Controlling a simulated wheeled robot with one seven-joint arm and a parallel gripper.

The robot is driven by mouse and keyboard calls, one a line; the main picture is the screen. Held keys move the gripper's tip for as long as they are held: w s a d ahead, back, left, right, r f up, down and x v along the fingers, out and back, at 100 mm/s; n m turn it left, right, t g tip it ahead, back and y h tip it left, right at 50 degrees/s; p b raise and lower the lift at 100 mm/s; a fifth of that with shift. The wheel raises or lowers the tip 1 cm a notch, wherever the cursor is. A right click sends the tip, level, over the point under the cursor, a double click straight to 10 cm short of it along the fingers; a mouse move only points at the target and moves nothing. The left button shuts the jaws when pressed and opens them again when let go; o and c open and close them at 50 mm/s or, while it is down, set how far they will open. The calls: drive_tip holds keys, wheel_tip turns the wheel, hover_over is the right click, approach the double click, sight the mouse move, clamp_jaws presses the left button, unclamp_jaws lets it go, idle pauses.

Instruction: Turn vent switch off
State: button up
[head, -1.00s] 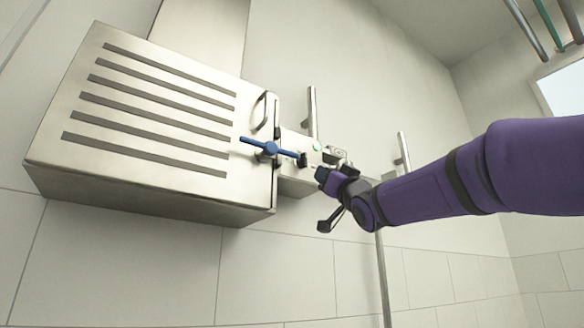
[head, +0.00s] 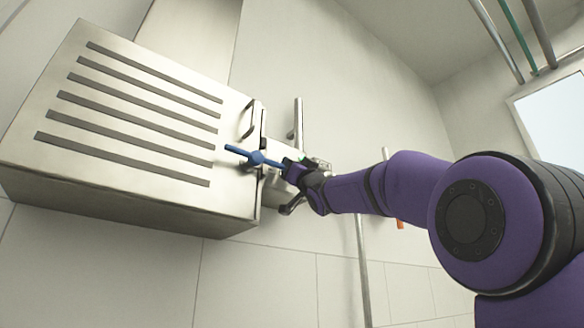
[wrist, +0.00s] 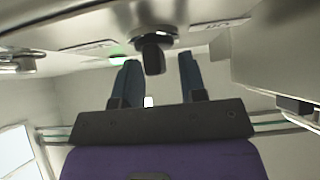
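The vent switch (wrist: 153,55) is a short black knob on a round metal base, on the side of the metal vent unit. In the wrist view it shows at the top middle, in line with the gap between my fingertips. My gripper (wrist: 158,64) is open, with one dark teal finger on each side of the knob in the picture. I cannot tell whether the fingers touch it. In the head view my gripper (head: 288,170) is at the unit's right side and hides the switch.
A green light (wrist: 118,58) glows near the switch. A vertical bar (head: 298,120) stands behind.

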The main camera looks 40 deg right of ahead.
drive_tip(key=shift+w+r, duration=0.15)
clamp_jaws()
